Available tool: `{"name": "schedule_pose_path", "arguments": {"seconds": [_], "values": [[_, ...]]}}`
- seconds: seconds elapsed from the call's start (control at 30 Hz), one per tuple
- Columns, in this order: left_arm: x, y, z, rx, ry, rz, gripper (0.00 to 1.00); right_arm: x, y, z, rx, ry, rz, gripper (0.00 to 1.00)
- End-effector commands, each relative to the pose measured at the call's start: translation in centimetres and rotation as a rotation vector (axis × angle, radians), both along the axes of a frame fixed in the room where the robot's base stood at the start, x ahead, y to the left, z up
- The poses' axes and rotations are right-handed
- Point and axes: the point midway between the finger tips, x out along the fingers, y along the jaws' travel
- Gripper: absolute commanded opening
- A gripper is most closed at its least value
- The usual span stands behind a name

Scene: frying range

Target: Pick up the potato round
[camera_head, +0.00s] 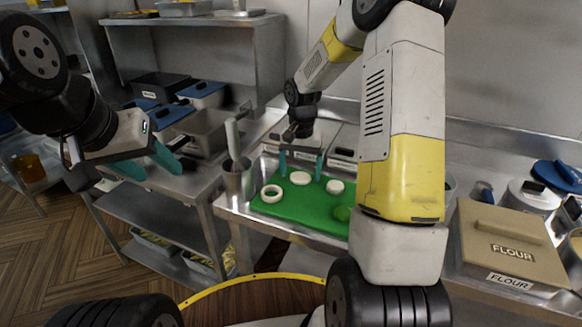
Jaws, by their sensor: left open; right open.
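A green cutting board (290,212) lies on the steel counter. I cannot tell for certain which of these are potato. My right gripper (301,166) is open, its teal fingers pointing down on either side of the first slice, apparently just above or behind it; contact cannot be told. My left gripper (150,165) is open and empty, off to the left in front of the side shelving.
A metal cup (238,182) with a pale-handled tool stands left of the board. A small green lump (343,213) lies at the board's right, close to my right arm. A flour box (508,243) stands at the right. Steel shelving with pans (207,130) is at the left.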

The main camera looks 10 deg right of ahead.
Motion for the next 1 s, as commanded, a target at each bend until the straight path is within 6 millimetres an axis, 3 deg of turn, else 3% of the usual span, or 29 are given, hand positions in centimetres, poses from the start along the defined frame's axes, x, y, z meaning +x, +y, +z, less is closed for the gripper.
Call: {"name": "schedule_pose_path", "arguments": {"seconds": [0.27,0.5,0.83,1.0], "values": [[0.0,0.0,0.0,0.0,0.0,0.0,0.5,0.0,0.0,-0.4,0.0,-0.001,-0.001,0.84],[0.0,0.0,0.0,0.0,0.0,0.0,0.5,0.0,0.0,-0.3,0.0,-0.001,-0.001,0.37],[0.0,0.0,0.0,0.0,0.0,0.0,0.5,0.0,0.0,-0.2,-0.001,-0.002,-0.001,0.35],[0.0,0.0,0.0,0.0,0.0,0.0,0.5,0.1,0.0,0.9,0.0,-0.003,-0.001,0.35]]}}
